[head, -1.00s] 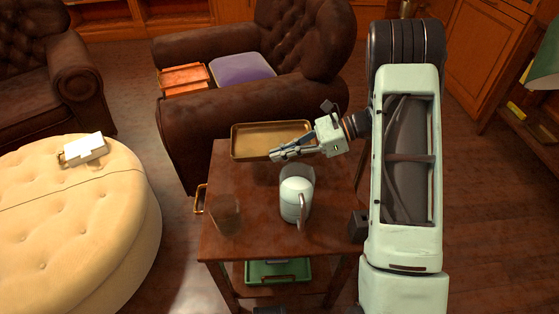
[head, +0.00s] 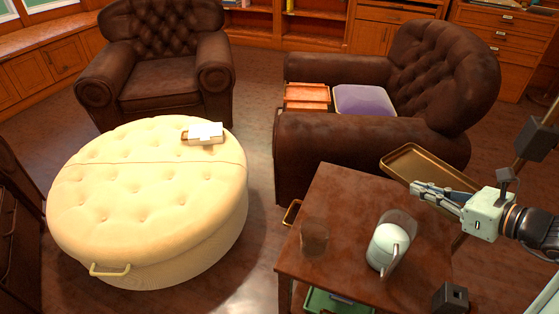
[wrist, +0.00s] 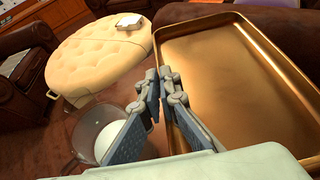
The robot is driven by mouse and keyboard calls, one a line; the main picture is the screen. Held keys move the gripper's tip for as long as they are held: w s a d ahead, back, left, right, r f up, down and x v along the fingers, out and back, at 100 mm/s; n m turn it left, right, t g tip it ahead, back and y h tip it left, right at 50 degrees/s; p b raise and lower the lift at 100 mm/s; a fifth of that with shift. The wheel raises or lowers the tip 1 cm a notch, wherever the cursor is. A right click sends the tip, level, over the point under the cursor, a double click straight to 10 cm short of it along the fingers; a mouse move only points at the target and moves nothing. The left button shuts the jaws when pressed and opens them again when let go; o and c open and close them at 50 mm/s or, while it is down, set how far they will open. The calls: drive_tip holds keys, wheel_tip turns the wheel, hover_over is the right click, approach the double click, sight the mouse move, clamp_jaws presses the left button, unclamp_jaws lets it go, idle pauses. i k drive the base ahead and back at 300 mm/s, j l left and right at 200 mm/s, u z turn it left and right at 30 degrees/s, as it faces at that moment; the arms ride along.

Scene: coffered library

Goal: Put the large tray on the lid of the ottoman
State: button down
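The large tray is a brass-coloured rectangular tray (head: 432,166), empty, at the back edge of the side table. It fills the right of the wrist view (wrist: 235,85). My gripper (head: 418,190) has its fingers closed together at the tray's near rim; in the wrist view the fingertips (wrist: 165,76) meet on the rim's left side. The tray looks raised off the table, though its underside is hidden. The round cream tufted ottoman (head: 150,200) stands at the left, its lid crossed by a seam, with a handle (head: 110,270) at the front. A small white-topped box (head: 205,133) lies on the lid.
The side table (head: 345,205) holds a clear glass (head: 314,238) and a jug with white inside (head: 388,246). A green tray (head: 335,303) sits below. Floor shows between table and ottoman.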

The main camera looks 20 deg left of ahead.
sight(141, 186)
drive_tip(key=j+u, duration=0.6)
drive_tip(key=u, duration=0.15)
drive_tip(key=j+u, duration=0.4)
drive_tip(key=i+j, duration=0.4)
drive_tip(key=i+j+z, duration=0.5)
drive_tip(key=j+z, duration=0.15)
